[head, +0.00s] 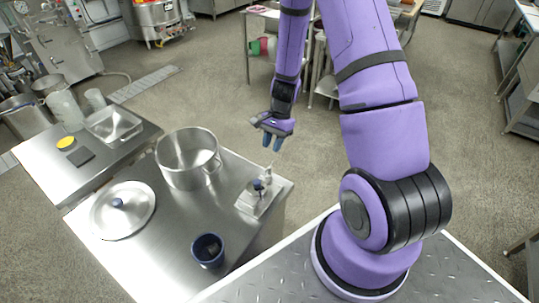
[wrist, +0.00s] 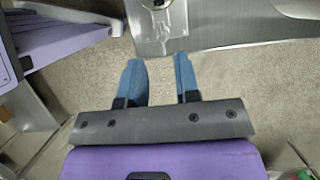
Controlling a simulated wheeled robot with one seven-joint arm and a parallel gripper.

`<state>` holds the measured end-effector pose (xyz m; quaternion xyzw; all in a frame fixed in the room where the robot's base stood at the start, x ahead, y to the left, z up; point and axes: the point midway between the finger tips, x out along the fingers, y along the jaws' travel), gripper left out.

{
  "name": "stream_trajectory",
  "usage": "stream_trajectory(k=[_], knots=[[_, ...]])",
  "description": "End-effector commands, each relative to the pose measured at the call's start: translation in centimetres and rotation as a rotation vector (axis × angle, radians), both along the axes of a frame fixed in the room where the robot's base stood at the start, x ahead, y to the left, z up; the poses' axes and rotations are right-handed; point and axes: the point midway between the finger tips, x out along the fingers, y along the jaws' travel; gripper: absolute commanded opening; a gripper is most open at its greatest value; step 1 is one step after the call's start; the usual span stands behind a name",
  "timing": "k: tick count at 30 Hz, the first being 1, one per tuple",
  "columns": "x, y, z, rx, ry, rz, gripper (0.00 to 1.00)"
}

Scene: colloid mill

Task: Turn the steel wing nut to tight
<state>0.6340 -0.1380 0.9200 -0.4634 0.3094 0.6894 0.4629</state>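A small steel fitting (head: 258,187) with a dark blue part stands on a square plate (head: 247,207) at the right corner of the steel table. The steel wing nut is too small to make out for certain there. Part of the plate and fitting shows at the top edge of the wrist view (wrist: 157,5), beyond my fingertips. My gripper (head: 273,142) hangs above and behind that corner, fingers pointing down, apart from the fitting. In the wrist view my gripper (wrist: 160,62) has its two blue fingers spread, with only floor between them.
On the steel table (head: 165,255) stand an open pot (head: 187,165) left of the plate, a lid (head: 122,208) with a blue knob, and a dark blue cup (head: 208,251). A side table holds a clear tray (head: 113,124). Open floor lies behind the gripper.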

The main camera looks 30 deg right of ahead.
Motion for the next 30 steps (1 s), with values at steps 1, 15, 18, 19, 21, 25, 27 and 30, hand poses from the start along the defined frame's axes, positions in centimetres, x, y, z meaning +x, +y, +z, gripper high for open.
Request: stream_trajectory(k=[1, 15, 18, 19, 21, 25, 27, 30], knots=[[0.1, -0.2, 0.6, 0.0, -0.002, 0.001, 0.3], [0.3, -0.7, 1.7, 0.0, 0.002, -0.001, 0.3], [0.3, -0.7, 1.7, 0.0, 0.0, -0.001, 0.3], [0.3, -0.7, 1.7, 0.0, 0.0, -0.001, 0.3], [0.3, -0.6, 1.7, 0.0, 0.0, -0.001, 0.3], [0.3, -0.6, 1.9, -0.001, -0.003, 0.004, 0.3], [0.5, -0.5, 2.7, -0.003, -0.017, 0.018, 0.3], [0.7, -0.1, 4.8, -0.009, -0.053, 0.061, 0.3]])
